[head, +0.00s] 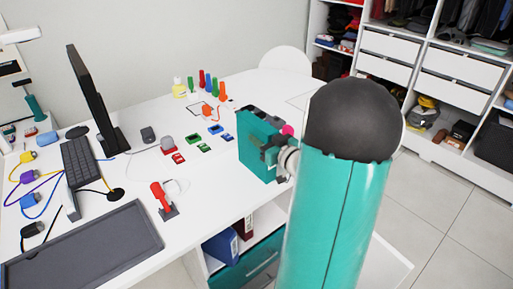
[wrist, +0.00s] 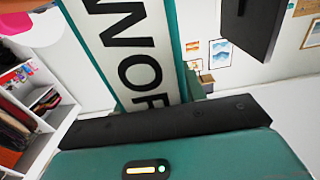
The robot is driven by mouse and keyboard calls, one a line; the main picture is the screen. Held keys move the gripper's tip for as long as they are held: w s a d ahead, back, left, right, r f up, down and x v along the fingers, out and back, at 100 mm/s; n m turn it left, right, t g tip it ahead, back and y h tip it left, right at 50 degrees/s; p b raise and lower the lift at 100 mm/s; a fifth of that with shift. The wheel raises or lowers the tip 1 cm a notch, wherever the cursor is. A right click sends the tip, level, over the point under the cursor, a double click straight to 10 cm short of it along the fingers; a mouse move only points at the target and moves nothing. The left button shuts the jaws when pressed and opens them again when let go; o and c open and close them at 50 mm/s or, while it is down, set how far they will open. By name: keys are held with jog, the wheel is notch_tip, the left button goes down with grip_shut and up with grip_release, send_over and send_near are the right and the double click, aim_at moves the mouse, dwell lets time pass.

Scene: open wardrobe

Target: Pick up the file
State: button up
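The file is a teal binder (wrist: 135,55) with a white spine label reading "WOR". It fills the upper middle of the wrist view, tilted, directly beyond my gripper (wrist: 165,115). In the head view a teal block, apparently the file (head: 258,147), is at the desk's right edge, beside the end of my arm. My gripper (head: 272,152) is partly hidden there behind my arm.
The white desk (head: 125,200) holds a monitor (head: 88,95), a keyboard (head: 78,165), a dark mat (head: 85,250) and several small coloured items. Other binders (head: 222,246) stand on a shelf below. An open wardrobe (head: 465,70) is at the back right, with clear floor before it.

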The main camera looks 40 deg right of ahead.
jog(key=c, duration=0.7)
grip_shut()
jog(key=shift+r, duration=0.15)
